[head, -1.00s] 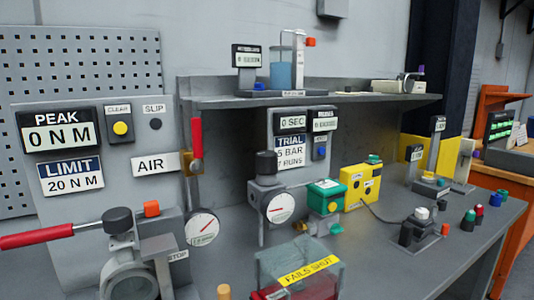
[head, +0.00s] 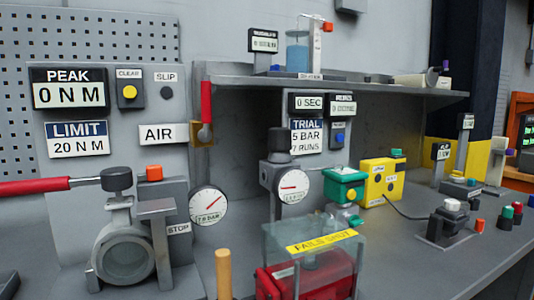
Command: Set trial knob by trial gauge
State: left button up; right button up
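A dark knob (head: 279,143) sits on top of a grey regulator body at the middle of the bench. A round white gauge (head: 293,185) is on the front of this body. Its needle shows, but the reading is too small to tell. The TRIAL sign (head: 306,136) behind it reads 5 BAR and what looks like 7 RUNS. A second, larger gauge (head: 208,205) stands to the left, near the AIR sign (head: 163,134). It is marked about 7 BAR. Neither gripper is in view.
A clear-topped FAILS SHUT box (head: 322,240) over a red actuator stands in front of the regulator. A wooden peg (head: 223,272) stands left of it. A red-handled wrench (head: 40,187) lies at left by a valve (head: 122,255). A shelf (head: 400,100) overhangs behind.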

aim_at(279, 139)
jog(key=l+u, duration=0.85)
jog(key=k+l+u, duration=0.1)
jog(key=l+u, duration=0.3)
jog(key=l, duration=0.1)
